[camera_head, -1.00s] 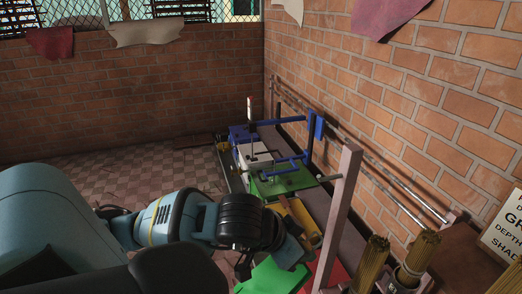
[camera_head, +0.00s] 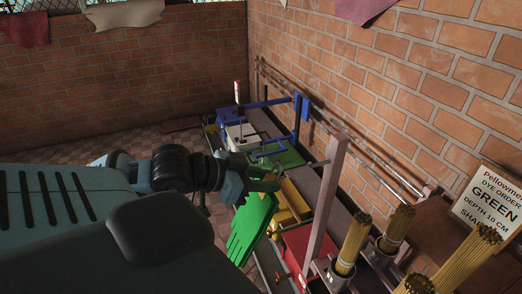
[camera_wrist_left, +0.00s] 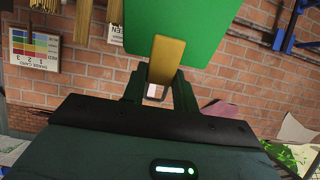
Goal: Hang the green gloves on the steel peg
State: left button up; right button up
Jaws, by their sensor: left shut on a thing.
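The green gloves (camera_head: 252,228) hang below my left gripper (camera_head: 272,181), fingers of the gloves pointing down to the left. My left gripper is shut on them at their upper end. In the left wrist view the green sheet of the gloves (camera_wrist_left: 175,28) lies beyond a tan strip (camera_wrist_left: 167,55) between the fingers (camera_wrist_left: 160,88). The steel peg (camera_head: 318,163) looks like a short rod sticking out to the left from the upright pinkish post (camera_head: 328,190). The gripper is left of the peg in the picture, apart from it. My right gripper is not in view.
A red bin (camera_head: 302,250) and a yellow part (camera_head: 290,200) are below and behind the gloves. Bundles of incense sticks (camera_head: 355,240) stand in holders right of the post. A dye-order sign (camera_head: 487,208) is at the right. A blue frame (camera_head: 298,115) stands farther back.

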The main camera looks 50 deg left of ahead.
pick_arm(q)
jog(key=shift+w+f, duration=0.1)
jog(key=shift+w, duration=0.05)
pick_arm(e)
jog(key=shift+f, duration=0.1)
